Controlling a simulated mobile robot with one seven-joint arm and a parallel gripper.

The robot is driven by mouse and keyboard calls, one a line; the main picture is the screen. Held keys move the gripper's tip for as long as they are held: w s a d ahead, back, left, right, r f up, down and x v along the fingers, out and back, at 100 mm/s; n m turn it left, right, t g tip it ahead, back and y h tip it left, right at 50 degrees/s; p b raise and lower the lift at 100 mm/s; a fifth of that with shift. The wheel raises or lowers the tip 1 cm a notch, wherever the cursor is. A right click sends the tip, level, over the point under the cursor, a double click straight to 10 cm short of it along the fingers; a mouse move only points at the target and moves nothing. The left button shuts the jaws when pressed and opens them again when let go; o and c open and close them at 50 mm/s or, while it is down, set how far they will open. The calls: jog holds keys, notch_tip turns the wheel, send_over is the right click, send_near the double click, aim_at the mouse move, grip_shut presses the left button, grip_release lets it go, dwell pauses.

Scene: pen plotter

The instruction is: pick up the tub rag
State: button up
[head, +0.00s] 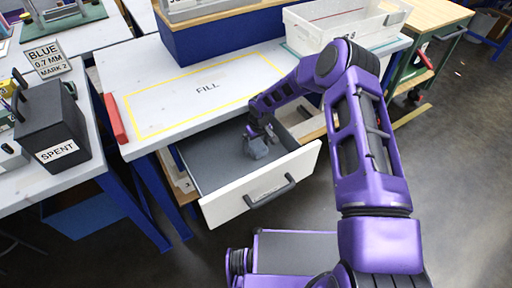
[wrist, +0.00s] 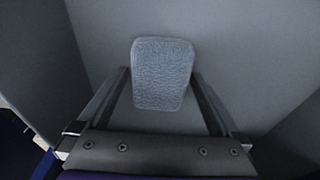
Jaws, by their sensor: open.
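The tub rag is a small grey-blue textured piece (head: 257,149) lying inside the open drawer (head: 213,165). In the wrist view the rag (wrist: 162,75) is in the middle, a rounded block shape with its near end between my fingers. My gripper (head: 262,133) reaches down into the drawer at the rag. In the wrist view my gripper (wrist: 161,82) is open, one finger at each side of the rag. I cannot tell whether either finger touches it. The rag's lower part is partly hidden in the head view.
The drawer's white front (head: 262,187) has a dark handle (head: 270,190). Its walls rise around my gripper. Above is the worktop with a yellow FILL outline (head: 195,97). A white bin (head: 345,27) stands at the back right. A dark SPENT box (head: 52,126) is at left.

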aim_at(255, 143)
jog(key=shift+f+b, duration=0.2)
jog(key=shift+b, duration=0.1)
jog(key=c, duration=1.2)
jog(key=shift+o, duration=0.2)
jog(key=shift+r, duration=0.15)
jog(key=shift+r+p, duration=0.5)
jog(key=shift+r, duration=0.05)
notch_tip(255, 143, up, 3)
jog(key=shift+f, duration=0.1)
jog(key=s+a, duration=0.3)
jog(key=a, duration=0.1)
jog(key=s+a, duration=0.4)
jog(key=a, duration=0.1)
jog(key=s+a, duration=0.4)
jog(key=a, duration=0.1)
jog(key=shift+s+f, duration=0.1)
jog(key=shift+f, duration=0.05)
